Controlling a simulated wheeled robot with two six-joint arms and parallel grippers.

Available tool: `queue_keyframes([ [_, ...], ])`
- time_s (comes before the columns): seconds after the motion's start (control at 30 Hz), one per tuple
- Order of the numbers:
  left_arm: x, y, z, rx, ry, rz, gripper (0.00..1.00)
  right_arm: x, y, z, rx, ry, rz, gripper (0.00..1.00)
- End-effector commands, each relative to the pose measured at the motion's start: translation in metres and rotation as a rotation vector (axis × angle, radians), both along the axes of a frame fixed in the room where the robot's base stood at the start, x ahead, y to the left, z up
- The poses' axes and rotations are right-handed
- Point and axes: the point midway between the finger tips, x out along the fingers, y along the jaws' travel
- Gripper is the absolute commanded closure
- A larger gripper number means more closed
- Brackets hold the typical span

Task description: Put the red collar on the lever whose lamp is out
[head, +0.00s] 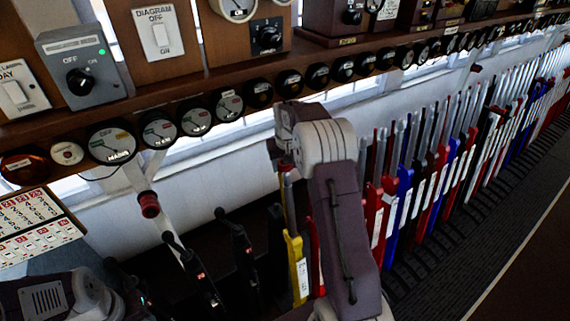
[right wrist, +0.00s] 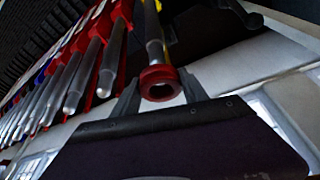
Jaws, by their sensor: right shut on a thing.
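The red collar (right wrist: 160,83) is a short ring with a dark hole facing the camera in the right wrist view. My right gripper (right wrist: 158,92) is shut on it, one grey finger on each side. The collar lines up with the bare metal handle (right wrist: 153,36) of the yellow lever (head: 296,262). It meets or overlaps that handle; I cannot tell whether it is around it. In the head view my right arm hides most of this spot. My left arm shows at the lower left, but its gripper cannot be made out.
A long row of red, blue and other levers (head: 405,205) runs to the right, close beside the gripper. Black levers (head: 240,250) stand to the left. A wooden shelf (head: 215,78) with dials and round indicators hangs above. A red cylinder (head: 149,205) sits on a pale post.

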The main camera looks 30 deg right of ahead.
Motion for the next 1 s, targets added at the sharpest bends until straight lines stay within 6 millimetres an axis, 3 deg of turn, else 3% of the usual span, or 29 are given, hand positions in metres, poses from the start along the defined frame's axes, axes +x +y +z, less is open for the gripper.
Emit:
queue_keyframes([
  [1.0, 0.000, 0.000, -0.025, 0.000, 0.000, 0.000, 0.64, -0.005, 0.000, -0.028, 0.000, -0.001, 0.000, 0.85],
])
